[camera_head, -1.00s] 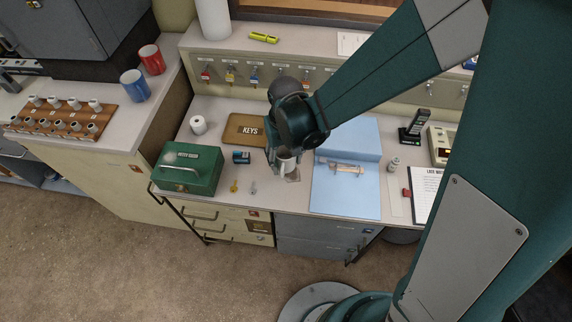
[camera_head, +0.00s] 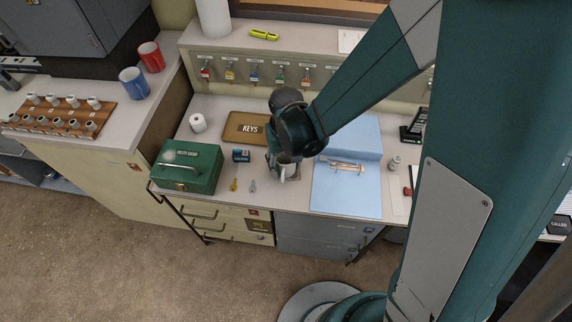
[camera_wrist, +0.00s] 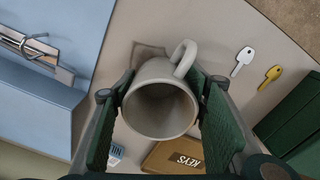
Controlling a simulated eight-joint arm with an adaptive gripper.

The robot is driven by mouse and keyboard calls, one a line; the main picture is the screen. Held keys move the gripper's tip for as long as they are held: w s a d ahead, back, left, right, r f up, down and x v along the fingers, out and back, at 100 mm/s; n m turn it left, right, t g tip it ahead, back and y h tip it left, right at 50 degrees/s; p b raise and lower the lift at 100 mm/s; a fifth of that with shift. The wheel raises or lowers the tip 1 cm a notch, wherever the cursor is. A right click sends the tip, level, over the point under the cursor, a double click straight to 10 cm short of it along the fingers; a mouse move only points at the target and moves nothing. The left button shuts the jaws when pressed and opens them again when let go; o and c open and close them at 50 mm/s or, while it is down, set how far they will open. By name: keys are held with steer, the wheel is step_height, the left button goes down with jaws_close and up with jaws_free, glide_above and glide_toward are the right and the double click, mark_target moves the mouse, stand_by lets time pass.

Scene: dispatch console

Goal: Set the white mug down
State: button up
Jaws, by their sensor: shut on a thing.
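The white mug (camera_wrist: 160,101) is between the two green pads of my gripper (camera_wrist: 160,110) in the wrist view, with its mouth toward the wrist camera and its handle away from my palm side. My gripper is shut on it. In the head view the mug (camera_head: 287,170) shows small below my gripper (camera_head: 283,160), over the desk between the blue folder and the keys tray. Whether its base touches the desk cannot be told.
A blue open folder (camera_head: 340,190) lies right of the mug. A brown KEYS tray (camera_head: 245,129), a dark blue small box (camera_head: 241,156), a green cash box (camera_head: 187,167), a yellow key (camera_head: 233,185) and a silver key (camera_head: 252,186) lie to the left. Bare desk (camera_head: 275,199) shows in front.

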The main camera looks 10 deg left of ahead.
steer(key=shift+f, duration=0.15)
steer(key=o, duration=1.1)
steer(key=shift+c, duration=0.2)
step_height(320, 180, up, 12)
steer(key=p, duration=0.2)
steer(key=shift+p, duration=0.3)
stand_by(0.4)
steer(key=shift+r, duration=0.2)
